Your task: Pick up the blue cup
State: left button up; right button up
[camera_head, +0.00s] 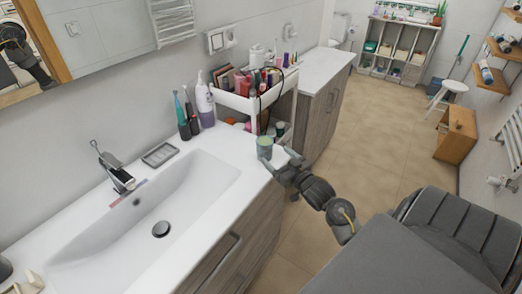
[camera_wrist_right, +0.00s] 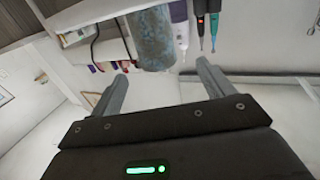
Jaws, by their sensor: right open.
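The blue cup (camera_head: 264,146) stands at the right end of the white sink counter, near its front edge. In the right wrist view the mottled blue cup (camera_wrist_right: 153,38) appears upside down, in line with the gap between my fingers and roughly at or just past their tips. My right gripper (camera_head: 277,158) is open beside the cup, on its near right side. Both fingers are spread apart in the right wrist view (camera_wrist_right: 162,70), with nothing held. Whether either finger touches the cup cannot be told. My left gripper is not in view.
A white cart (camera_head: 247,102) full of cosmetics stands behind the cup. Toothbrushes (camera_head: 186,112) and a purple-white bottle (camera_head: 205,103) stand left of it. The sink basin (camera_head: 150,215) and faucet (camera_head: 113,168) are further left. Floor (camera_head: 375,130) is open to the right.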

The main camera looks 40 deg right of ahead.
aim_at(269, 149)
jog(key=w, duration=0.2)
jog(key=shift+w+d+f, duration=0.1)
jog(key=shift+w+d, duration=0.25)
jog(key=shift+d, duration=0.05)
jog(key=shift+w+p, duration=0.6)
jog(key=shift+w, duration=0.25)
jog(key=w+p, duration=0.1)
jog(key=w, duration=0.3)
jog(key=shift+d+f, duration=0.1)
jog(key=shift+d, duration=0.05)
jog(key=shift+w+f, duration=0.1)
jog(key=shift+w, duration=0.15)
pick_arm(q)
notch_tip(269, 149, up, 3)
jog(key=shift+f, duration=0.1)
pick_arm(e)
jog(key=shift+s, duration=0.1)
jog(key=c, duration=1.2)
